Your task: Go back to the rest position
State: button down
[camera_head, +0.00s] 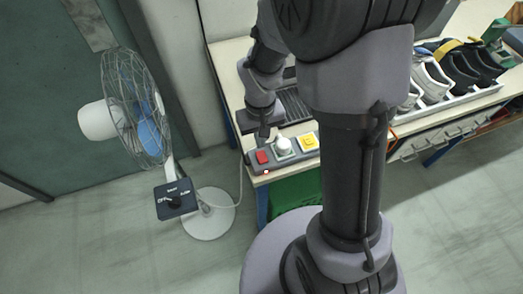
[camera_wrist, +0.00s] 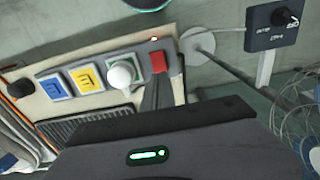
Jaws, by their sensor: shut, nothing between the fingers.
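My gripper (camera_head: 263,134) is shut and empty, pointing down just behind the red switch (camera_head: 262,156) on the grey control strip (camera_head: 290,160) at the table's near left corner. In the wrist view the narrow closed fingertips (camera_wrist: 157,88) end close to the red switch (camera_wrist: 159,62). I cannot tell whether they touch it. A small lamp (camera_head: 266,172) glows red in front of the switch. A white round knob (camera_head: 283,145) and a yellow button (camera_head: 308,141) sit beside it. In the wrist view a blue button (camera_wrist: 54,86) also shows.
A wire-cage fan (camera_head: 135,110) stands on the left, with a dial box (camera_head: 175,198) on its stand. Several shoes (camera_head: 460,68) sit in a white rack at the table's right. A green crate (camera_head: 295,190) is below the table. My arm hides part of the tabletop.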

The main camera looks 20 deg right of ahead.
notch_tip(320, 180, up, 2)
jog(key=shift+p, duration=0.55)
jog(key=s+a+r+m+t+y+b, duration=0.1)
jog(key=s+a+r+m+t+b, duration=0.1)
jog(key=s+r, duration=0.4)
jog(key=s+a+r+m+t+y+b, duration=0.1)
jog(key=s+a+r+m+t+b, duration=0.1)
jog(key=s+r, duration=0.4)
notch_tip(320, 180, up, 5)
jog(key=shift+s+r+t+b, duration=0.15)
jog(key=shift+s+t+b, duration=0.2)
jog(key=shift+t, duration=0.55)
jog(key=shift+s, duration=0.1)
